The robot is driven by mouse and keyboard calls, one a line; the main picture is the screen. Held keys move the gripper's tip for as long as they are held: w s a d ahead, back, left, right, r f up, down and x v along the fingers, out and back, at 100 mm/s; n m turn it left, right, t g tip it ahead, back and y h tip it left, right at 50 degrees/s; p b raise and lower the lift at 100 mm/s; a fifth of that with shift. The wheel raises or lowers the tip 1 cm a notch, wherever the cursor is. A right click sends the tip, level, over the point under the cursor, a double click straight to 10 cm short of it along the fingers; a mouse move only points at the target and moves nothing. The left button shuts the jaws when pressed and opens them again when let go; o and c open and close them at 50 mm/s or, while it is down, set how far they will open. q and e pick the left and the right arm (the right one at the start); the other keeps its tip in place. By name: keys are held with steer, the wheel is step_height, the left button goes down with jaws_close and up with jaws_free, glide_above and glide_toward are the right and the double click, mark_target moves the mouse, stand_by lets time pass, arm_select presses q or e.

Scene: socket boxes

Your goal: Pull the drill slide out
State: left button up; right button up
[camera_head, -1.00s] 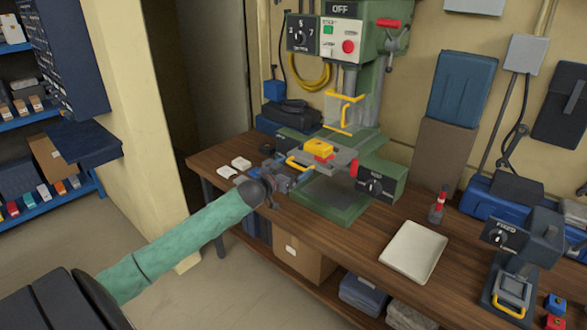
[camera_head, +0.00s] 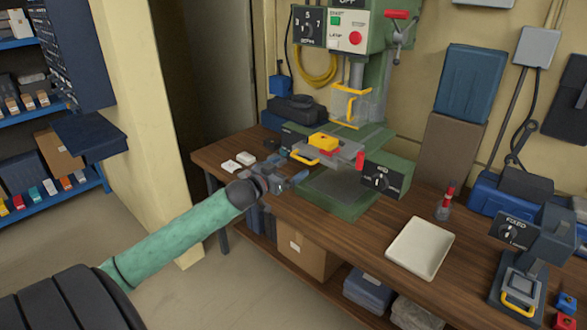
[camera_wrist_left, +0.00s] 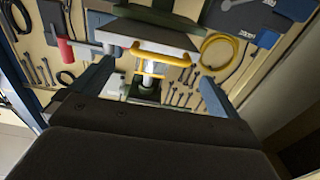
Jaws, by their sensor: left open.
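The green drill press (camera_head: 375,110) stands on the workbench. Its slide (camera_head: 335,155) is a grey plate with a yellow block (camera_head: 323,142) on top and a yellow handle (camera_head: 305,160) at its front left. My left gripper (camera_head: 299,181) is open and empty, just below and in front of the handle, apart from it. In the left wrist view its two fingers stand wide apart, with the yellow handle (camera_wrist_left: 160,52) between and beyond them. My right gripper is not in view.
A white tray (camera_head: 420,247) and a red-topped bottle (camera_head: 446,203) stand on the bench to the right. A second fixture with a yellow handle (camera_head: 518,303) is at the far right. Small white boxes (camera_head: 238,161) lie on the bench's left end.

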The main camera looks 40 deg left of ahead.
arm_select(q)
steer(key=shift+s+b, duration=0.3)
steer(key=shift+s, duration=0.7)
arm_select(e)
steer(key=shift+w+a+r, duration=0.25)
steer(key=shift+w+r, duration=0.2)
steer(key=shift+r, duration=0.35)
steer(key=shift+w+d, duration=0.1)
